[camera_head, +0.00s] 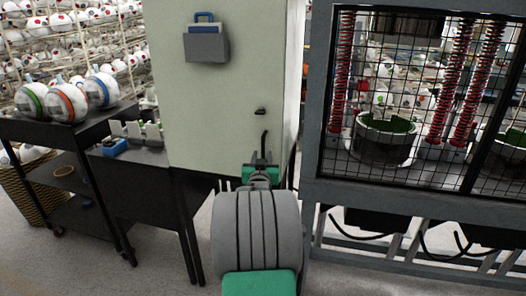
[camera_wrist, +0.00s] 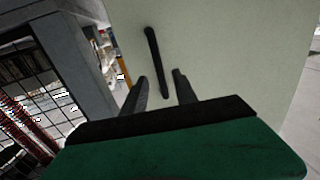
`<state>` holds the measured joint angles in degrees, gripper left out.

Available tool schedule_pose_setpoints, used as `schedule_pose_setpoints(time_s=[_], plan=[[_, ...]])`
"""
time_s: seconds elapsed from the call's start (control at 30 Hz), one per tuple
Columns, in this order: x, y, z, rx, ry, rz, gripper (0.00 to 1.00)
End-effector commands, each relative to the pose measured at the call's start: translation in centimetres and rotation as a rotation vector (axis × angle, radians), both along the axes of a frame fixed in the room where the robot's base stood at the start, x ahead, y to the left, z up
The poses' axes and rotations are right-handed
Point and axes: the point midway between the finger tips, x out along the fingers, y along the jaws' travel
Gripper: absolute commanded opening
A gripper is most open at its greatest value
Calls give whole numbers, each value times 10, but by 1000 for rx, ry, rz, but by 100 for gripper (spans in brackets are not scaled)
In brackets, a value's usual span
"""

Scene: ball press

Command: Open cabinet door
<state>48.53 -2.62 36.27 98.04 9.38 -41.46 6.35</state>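The cabinet door is a pale green upright panel (camera_head: 215,100); it also fills much of the wrist view (camera_wrist: 225,50). Its black bar handle (camera_head: 264,143) stands near the door's right edge, just above my gripper (camera_head: 261,163). In the wrist view the handle (camera_wrist: 155,55) runs lengthwise, its lower part between the two black fingers of my gripper (camera_wrist: 159,75). The fingers are apart, with a gap on each side of the handle. Contact with the door cannot be told. A small dark fitting (camera_head: 260,111) sits above the handle.
A grey holder with a blue-handled item (camera_head: 206,45) hangs on the door. A black cart with several white balls (camera_head: 67,102) and a low black table (camera_head: 150,190) stand left. A caged press with a grey frame (camera_head: 312,120) stands close on the right.

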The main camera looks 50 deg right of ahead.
Motion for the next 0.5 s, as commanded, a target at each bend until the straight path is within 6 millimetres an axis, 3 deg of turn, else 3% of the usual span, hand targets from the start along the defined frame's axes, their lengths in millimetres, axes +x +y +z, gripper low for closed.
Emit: schedule_pose_setpoints(time_s=[0.2, 0.5], plan=[[22, -32, 1, 2, 2, 0, 34], [29, -40, 0, 2, 1, 2, 34]])
